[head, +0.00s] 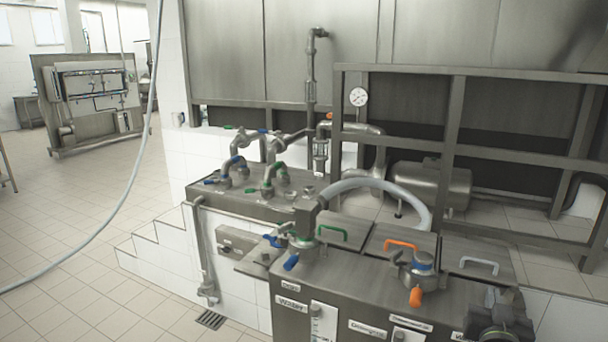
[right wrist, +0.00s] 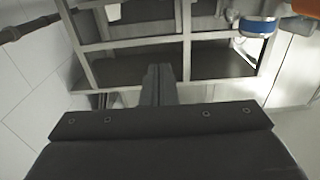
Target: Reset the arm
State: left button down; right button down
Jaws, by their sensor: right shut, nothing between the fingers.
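My right gripper (head: 491,298) shows at the lower right of the head view, just above the steel cup filler machine (head: 340,262). In the right wrist view its two dark fingers (right wrist: 158,72) are pressed together with nothing between them. In the head view it is to the right of the valve with an orange handle (head: 415,297) and apart from it. My left gripper is in neither view.
A blue band (right wrist: 257,27) shows at the upper right of the wrist view. Green, orange and white lid handles stand on the machine, with a curved pale hose (head: 385,184) behind. A steel frame (head: 455,110) rises at the back.

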jog(key=s+f+g+y, duration=0.1)
jog(key=s+f+g, duration=0.2)
jog(key=s+f, duration=0.5)
jog(key=s+a+f+n+g+y, duration=0.25)
jog(key=s+a+f, duration=0.2)
jog(key=s, duration=0.35)
jog(key=s+a+f+n+g+y, duration=0.1)
jog(key=s+a+f+g, duration=0.3)
jog(key=s, duration=0.5)
jog(key=s+a+f+n+g+y, duration=0.25)
jog(key=s+f, duration=0.25)
jog(key=s, duration=0.3)
notch_tip(320, 180, down, 22)
jog(key=w+d+g+p, duration=0.1)
jog(key=d+g, duration=0.1)
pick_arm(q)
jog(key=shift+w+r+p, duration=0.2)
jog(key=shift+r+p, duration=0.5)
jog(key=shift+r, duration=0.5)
pick_arm(e)
jog(key=s+a+f, duration=0.1)
jog(key=s+f, duration=1.4)
jog(key=f, duration=0.1)
jog(key=shift+s+a+f+m+g+y, duration=0.2)
jog(key=shift+s+m+g+y, duration=0.1)
jog(key=shift+m+g, duration=0.1)
